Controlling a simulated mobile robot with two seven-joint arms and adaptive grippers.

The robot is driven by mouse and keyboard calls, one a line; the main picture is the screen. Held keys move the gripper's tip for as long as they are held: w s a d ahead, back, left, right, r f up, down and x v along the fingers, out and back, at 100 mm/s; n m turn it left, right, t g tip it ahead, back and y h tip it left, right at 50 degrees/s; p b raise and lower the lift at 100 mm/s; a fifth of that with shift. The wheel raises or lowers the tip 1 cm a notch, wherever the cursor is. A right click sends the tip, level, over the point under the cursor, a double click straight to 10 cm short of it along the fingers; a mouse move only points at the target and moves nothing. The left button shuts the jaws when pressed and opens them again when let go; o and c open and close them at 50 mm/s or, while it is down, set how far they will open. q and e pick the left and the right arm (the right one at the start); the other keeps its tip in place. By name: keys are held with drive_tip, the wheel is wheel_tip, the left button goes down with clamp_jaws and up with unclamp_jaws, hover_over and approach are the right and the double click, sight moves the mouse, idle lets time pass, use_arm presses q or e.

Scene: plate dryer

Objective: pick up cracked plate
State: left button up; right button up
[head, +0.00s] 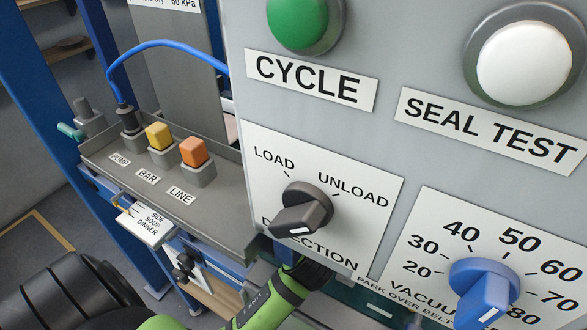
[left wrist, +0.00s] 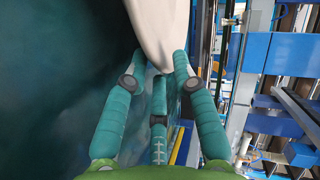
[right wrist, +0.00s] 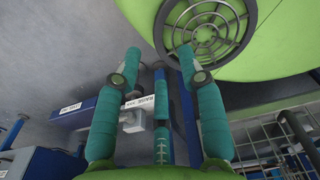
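In the left wrist view a pale, smooth, curved thing (left wrist: 160,25), which looks like a plate seen near its edge, reaches down between the fingertips of my left gripper (left wrist: 160,65). The teal fingers lie close beside it; whether they press on it I cannot tell. No crack shows on the visible part. My right gripper (right wrist: 160,62) has its teal fingers apart with nothing between them. Neither gripper's fingers show clearly in the head view, where a control panel fills the right side.
The panel bears a green button (head: 298,20), a white button (head: 524,62), a black direction knob (head: 303,208) and a blue vacuum knob (head: 482,288). A grey shelf (head: 215,205) holds yellow (head: 159,136) and orange (head: 193,151) blocks. A label box (right wrist: 133,120) stands beyond my right fingers.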

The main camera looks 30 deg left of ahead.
use_arm(q)
drive_tip(key=shift+w+a+f, duration=0.15)
drive_tip(key=shift+w+a, duration=0.1)
drive_tip(key=shift+w, duration=0.35)
drive_tip(key=c, duration=0.5)
clamp_jaws()
use_arm(e)
drive_tip(key=shift+w+d+r, duration=0.1)
drive_tip(key=shift+w+d, duration=0.05)
drive_tip(key=shift+w, duration=0.45)
drive_tip(key=shift+w+d, duration=0.15)
drive_tip(key=shift+w, duration=0.4)
